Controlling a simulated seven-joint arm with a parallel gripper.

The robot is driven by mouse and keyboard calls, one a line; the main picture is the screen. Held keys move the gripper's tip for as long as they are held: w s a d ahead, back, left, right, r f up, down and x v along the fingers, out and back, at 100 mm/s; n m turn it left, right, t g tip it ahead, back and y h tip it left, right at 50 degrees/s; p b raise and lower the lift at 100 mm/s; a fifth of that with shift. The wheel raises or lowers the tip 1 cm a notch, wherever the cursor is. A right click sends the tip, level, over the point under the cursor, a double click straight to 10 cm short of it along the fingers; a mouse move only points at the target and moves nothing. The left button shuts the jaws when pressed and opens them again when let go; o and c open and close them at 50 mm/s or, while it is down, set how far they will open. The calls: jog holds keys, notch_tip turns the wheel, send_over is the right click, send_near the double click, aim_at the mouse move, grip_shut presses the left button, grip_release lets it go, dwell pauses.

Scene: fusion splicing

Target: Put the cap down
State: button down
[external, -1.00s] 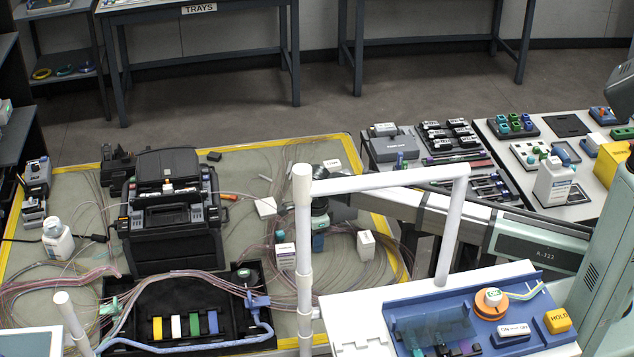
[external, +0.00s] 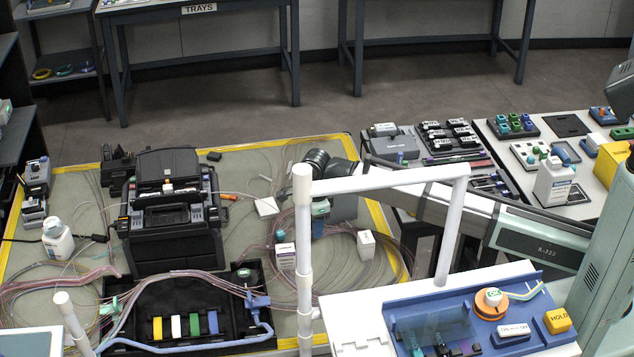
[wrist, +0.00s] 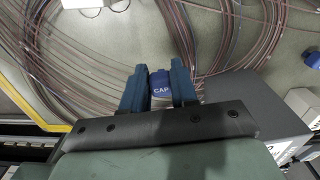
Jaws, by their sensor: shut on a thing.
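The cap (wrist: 162,84) is blue with the word CAP on it. In the wrist view it sits between the two blue fingers of my gripper (wrist: 160,88), which is shut on it. Below it are the mat and loops of fibre; I cannot tell whether it touches them. In the external view my gripper (external: 318,229) points down over the right part of the mat, partly behind the white post. The cap cannot be made out there.
Fibre coils (external: 345,255) spread around my gripper. White boxes stand on its left (external: 285,255) and right (external: 366,244). The black splicer (external: 170,215) is further left. A white rail frame (external: 303,260) stands in front. The mat has a yellow edge (external: 385,235).

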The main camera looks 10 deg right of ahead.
notch_tip(320, 180, up, 24)
jog(key=w+d+n, duration=0.7)
jog(key=w+d, duration=0.3)
jog(key=w, duration=0.3)
jog(key=shift+s+d+f, duration=0.1)
jog(key=shift+s+f, duration=0.1)
jog(key=shift+f, duration=3.75)
jog(key=shift+s+f, duration=0.15)
jog(key=shift+f, duration=3.8)
jog(key=shift+f, duration=0.1)
jog(key=c, duration=0.9)
grip_release()
notch_tip(320, 180, up, 12)
jog(key=shift+r, duration=0.15)
